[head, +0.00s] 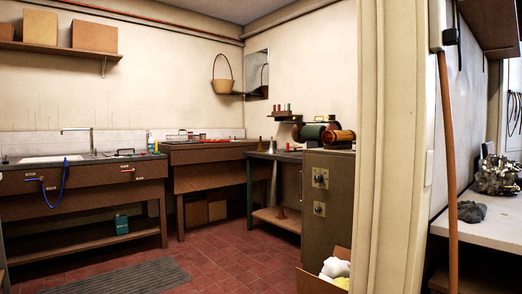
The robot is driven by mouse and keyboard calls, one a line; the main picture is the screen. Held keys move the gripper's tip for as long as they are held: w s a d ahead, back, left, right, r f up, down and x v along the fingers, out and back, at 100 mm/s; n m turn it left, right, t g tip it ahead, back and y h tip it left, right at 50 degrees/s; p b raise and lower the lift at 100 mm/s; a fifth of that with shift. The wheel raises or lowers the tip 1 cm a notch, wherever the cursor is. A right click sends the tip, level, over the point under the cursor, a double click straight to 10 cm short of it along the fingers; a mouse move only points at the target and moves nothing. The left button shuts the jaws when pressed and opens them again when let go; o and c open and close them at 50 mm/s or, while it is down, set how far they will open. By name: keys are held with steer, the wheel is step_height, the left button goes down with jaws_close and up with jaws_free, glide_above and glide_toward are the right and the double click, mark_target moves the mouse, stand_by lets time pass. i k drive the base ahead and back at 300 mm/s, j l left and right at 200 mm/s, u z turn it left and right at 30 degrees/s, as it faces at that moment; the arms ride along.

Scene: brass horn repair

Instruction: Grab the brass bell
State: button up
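No part of my gripper shows in the head view. I cannot tell for sure which thing is the brass bell. A small, thin flared cone (271,146) stands on the dark workbench (280,155) in the middle of the room. A reddish-brown flared piece (281,208) stands upright on that bench's lower shelf (276,219). Both are far from me and small in the picture. A heap of shiny metal parts (498,176) lies on the pale counter (485,221) at the right, beyond the door frame.
A cream door frame (393,150) and a wooden pole (446,170) stand close at the right. A brown cabinet (330,205) and an open cardboard box (313,283) stand left of the frame. A sink bench (90,190) is at the left. The red tiled floor (225,255) is mostly clear, with a grey mat (135,280).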

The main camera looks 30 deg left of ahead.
mark_target(260, 148)
steer(key=i+j+u, duration=0.15)
steer(key=u, duration=0.25)
steer(key=i+u, duration=0.5)
steer(key=u, duration=0.25)
steer(key=i+u, duration=0.2)
steer(key=u, duration=0.15)
steer(key=i+j+u, duration=0.15)
steer(key=i+u, duration=0.2)
steer(key=i, duration=0.3)
steer(key=i+u, duration=0.4)
steer(key=i, duration=0.2)
steer(key=i+l+z, duration=0.1)
steer(key=i+z, duration=0.15)
steer(key=i, duration=0.35)
steer(key=i+z, duration=0.3)
steer(key=i, duration=0.3)
steer(key=i+j+z, duration=0.25)
steer(key=i, duration=0.35)
steer(key=i+j+z, duration=0.15)
steer(key=i+z, duration=0.15)
steer(key=i, duration=0.3)
